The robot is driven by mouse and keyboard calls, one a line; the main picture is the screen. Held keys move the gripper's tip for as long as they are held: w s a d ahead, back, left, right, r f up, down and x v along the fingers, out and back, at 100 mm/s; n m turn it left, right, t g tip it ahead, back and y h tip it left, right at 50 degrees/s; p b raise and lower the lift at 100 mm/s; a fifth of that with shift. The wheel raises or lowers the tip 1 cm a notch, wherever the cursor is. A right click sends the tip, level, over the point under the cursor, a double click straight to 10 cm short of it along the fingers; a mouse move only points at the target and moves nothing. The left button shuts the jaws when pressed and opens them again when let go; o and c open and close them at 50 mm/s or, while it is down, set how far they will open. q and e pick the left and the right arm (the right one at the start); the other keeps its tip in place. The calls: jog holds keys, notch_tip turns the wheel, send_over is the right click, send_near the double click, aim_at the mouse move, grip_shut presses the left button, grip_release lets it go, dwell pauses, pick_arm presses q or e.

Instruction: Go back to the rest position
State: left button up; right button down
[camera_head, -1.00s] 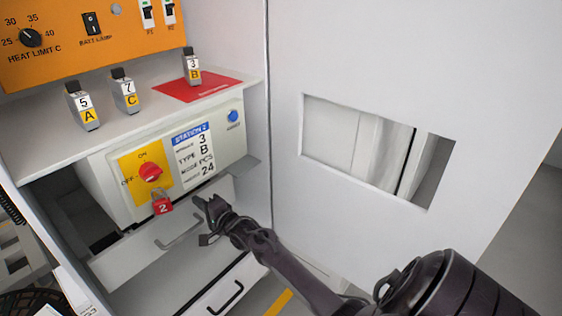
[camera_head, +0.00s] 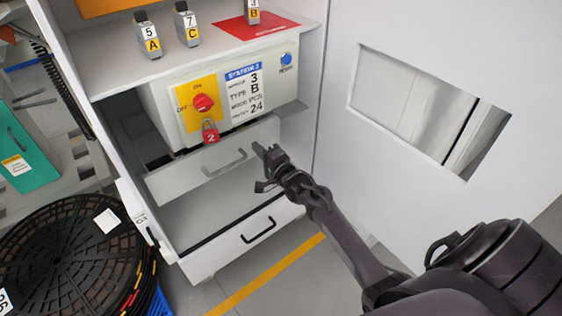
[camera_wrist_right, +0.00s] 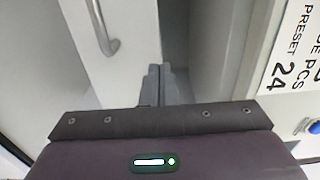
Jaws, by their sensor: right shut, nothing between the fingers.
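My right gripper (camera_head: 265,168) reaches in from the lower right of the head view, in front of the open cabinet. It is shut and empty, just right of the grey handle (camera_head: 225,163) on the flap below the station box. In the right wrist view its two fingers (camera_wrist_right: 160,85) are together, with the handle (camera_wrist_right: 102,28) at the upper left, apart from them. My left gripper is in no view.
The station box (camera_head: 225,95) has a red switch (camera_head: 203,103) and a red padlock (camera_head: 210,132). A drawer (camera_head: 245,235) is below. The open door (camera_head: 400,170) is at right. A black reel (camera_head: 70,255) lies at lower left. Floor with a yellow line (camera_head: 270,274) is in front.

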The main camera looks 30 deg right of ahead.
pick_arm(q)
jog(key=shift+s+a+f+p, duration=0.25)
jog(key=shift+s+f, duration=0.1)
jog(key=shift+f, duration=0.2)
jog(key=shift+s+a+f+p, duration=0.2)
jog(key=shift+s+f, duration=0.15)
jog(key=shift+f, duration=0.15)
pick_arm(e)
jog(key=s, duration=0.7)
jog(key=shift+d+f, duration=0.15)
jog(key=shift+f, duration=0.15)
